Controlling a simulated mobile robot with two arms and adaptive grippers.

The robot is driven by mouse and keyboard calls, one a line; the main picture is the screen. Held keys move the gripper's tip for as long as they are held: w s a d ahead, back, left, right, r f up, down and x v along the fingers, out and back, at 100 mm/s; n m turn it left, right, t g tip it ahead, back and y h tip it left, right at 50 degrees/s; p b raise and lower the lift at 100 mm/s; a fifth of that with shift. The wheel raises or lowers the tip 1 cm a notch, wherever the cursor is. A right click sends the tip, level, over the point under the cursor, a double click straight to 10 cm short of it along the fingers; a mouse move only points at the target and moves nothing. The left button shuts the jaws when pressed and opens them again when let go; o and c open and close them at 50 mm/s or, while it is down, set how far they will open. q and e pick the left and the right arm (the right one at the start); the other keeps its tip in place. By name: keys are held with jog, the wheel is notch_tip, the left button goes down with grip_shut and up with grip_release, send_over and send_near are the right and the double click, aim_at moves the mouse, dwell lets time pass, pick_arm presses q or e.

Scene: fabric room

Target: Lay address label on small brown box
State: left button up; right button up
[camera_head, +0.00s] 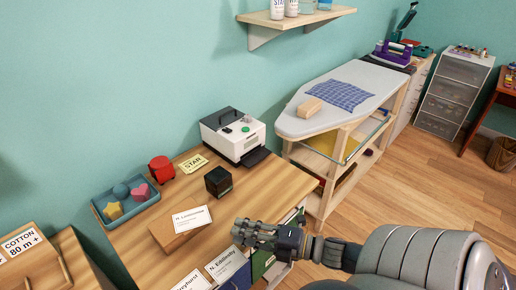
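The small brown box (172,242) sits on the wooden table near its front edge. A white address label (192,218) with printed writing lies flat on its top, toward the right side. My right gripper (240,231) is to the right of the box and apart from it in the picture, near the table's front edge. Nothing shows held in it, but its finger gap is too small to make out. My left gripper is not in view.
A black cube (218,181), a yellow STAR card (193,163), a red object (161,169), a blue tray (103,210) and a white machine (245,128) stand behind the box. Labelled blue (240,279) and green containers are below my gripper. An ironing board (302,125) stands right.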

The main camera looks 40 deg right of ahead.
jog(key=shift+v, duration=2)
